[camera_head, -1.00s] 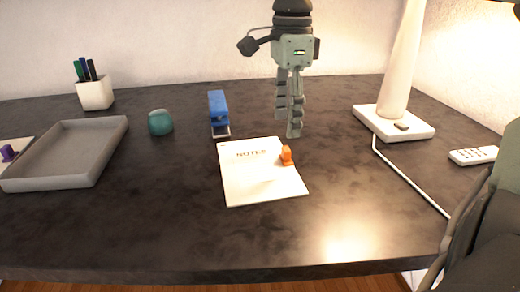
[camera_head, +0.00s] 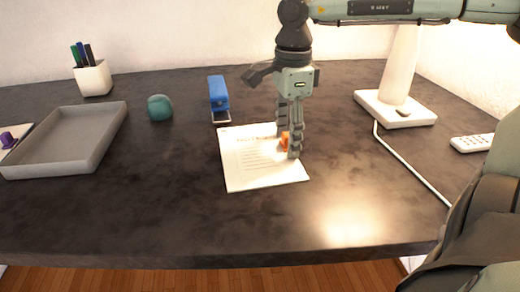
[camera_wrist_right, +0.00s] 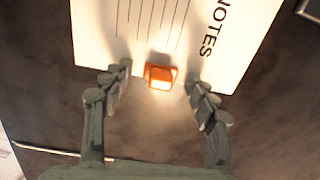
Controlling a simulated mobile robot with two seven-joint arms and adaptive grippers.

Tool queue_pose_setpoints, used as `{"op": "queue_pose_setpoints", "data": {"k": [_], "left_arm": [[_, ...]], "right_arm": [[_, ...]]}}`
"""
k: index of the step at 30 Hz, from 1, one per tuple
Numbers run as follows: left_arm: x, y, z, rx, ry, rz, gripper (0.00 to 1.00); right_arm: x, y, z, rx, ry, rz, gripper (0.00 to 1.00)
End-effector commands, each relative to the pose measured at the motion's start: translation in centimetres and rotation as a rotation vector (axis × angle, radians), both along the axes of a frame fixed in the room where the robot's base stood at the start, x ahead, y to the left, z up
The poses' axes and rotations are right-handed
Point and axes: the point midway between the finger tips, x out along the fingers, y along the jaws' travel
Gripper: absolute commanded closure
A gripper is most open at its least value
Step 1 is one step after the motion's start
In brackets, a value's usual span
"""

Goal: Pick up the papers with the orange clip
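White papers (camera_head: 258,168) headed "NOTES" lie flat on the dark desk, and also show in the right wrist view (camera_wrist_right: 150,30). An orange clip (camera_head: 285,141) sits on their right edge. In the right wrist view the clip (camera_wrist_right: 160,76) lies between the two open fingers of my right gripper (camera_wrist_right: 157,88), with a gap on each side. In the head view my right gripper (camera_head: 289,148) points down over the papers' right edge and partly hides the clip. My left gripper is not in view.
A blue stapler (camera_head: 218,98) stands just behind the papers. A grey tray (camera_head: 95,150), teal round object (camera_head: 159,107) and pen cup (camera_head: 94,78) are at left. A lamp base (camera_head: 394,109), its cord and a remote (camera_head: 472,143) are at right. The desk in front is clear.

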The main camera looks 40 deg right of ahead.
Motion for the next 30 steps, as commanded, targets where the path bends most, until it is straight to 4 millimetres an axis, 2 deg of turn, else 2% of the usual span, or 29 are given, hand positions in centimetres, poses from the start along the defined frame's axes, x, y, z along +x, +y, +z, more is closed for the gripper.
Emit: {"op": "queue_pose_setpoints", "data": {"k": [1,12,15,23,26,30], "left_arm": [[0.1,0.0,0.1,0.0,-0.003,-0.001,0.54],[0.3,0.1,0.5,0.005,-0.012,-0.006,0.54],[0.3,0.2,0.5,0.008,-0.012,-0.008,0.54],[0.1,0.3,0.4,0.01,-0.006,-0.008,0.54],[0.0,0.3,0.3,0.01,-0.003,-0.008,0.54],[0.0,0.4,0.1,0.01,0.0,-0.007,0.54]], "right_arm": [[0.0,0.0,0.0,0.0,0.0,0.0,0.46],[0.0,0.0,0.0,-0.001,0.0,0.0,0.92],[0.0,0.0,0.0,-0.001,0.0,0.0,1.0],[0.0,0.0,0.3,-0.001,0.0,0.0,1.0],[0.1,0.0,1.0,-0.002,-0.002,0.001,1.0],[0.1,-0.1,2.9,-0.004,-0.005,0.0,1.0]]}}
